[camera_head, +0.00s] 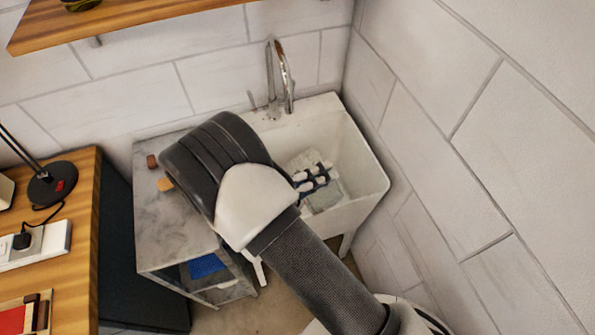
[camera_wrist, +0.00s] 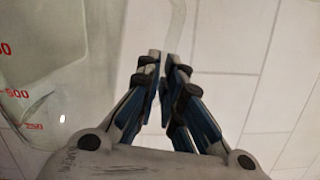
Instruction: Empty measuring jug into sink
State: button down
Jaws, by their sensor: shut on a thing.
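The measuring jug (camera_wrist: 60,75) is clear, with red scale marks, and fills the left of the wrist view. Its rim is out of that view, and I cannot tell how much liquid is in it. My gripper (camera_wrist: 163,62) is shut on the jug's pale, see-through handle, which shows faintly above the fingertips. In the head view my gripper (camera_head: 314,179) is over the white sink (camera_head: 362,165), partly hidden by my arm. A pale greyish shape beside the fingers there may be the jug; its outline is unclear.
A chrome tap (camera_head: 281,80) stands at the sink's back edge. A grey marble-topped cabinet (camera_head: 165,235) adjoins the sink on the left, with small brown pieces on top. Tiled walls (camera_head: 440,130) close in behind and right. A wooden shelf (camera_head: 130,22) hangs above left.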

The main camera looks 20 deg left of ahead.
aim_at(317, 162)
jog(key=shift+w+a+r+n+p, duration=0.65)
jog(key=shift+w+r+n+p, duration=0.05)
jog(key=shift+p, duration=0.05)
dwell(0.7)
jog(key=shift+w+a+r+n+p, duration=0.3)
jog(key=shift+w+a+n+p, duration=0.1)
jog(key=shift+w+a+n, duration=0.1)
jog(key=shift+w+a+r+n+p, duration=0.45)
jog(key=shift+w+a+n, duration=0.1)
jog(key=shift+w+n, duration=0.05)
jog(key=w+a+r+n, duration=0.1)
jog(key=w+a+n, duration=0.3)
jog(key=w+a, duration=0.1)
jog(key=shift+w+a+n, duration=0.2)
jog(key=shift+n, duration=0.2)
jog(key=shift+d, duration=0.1)
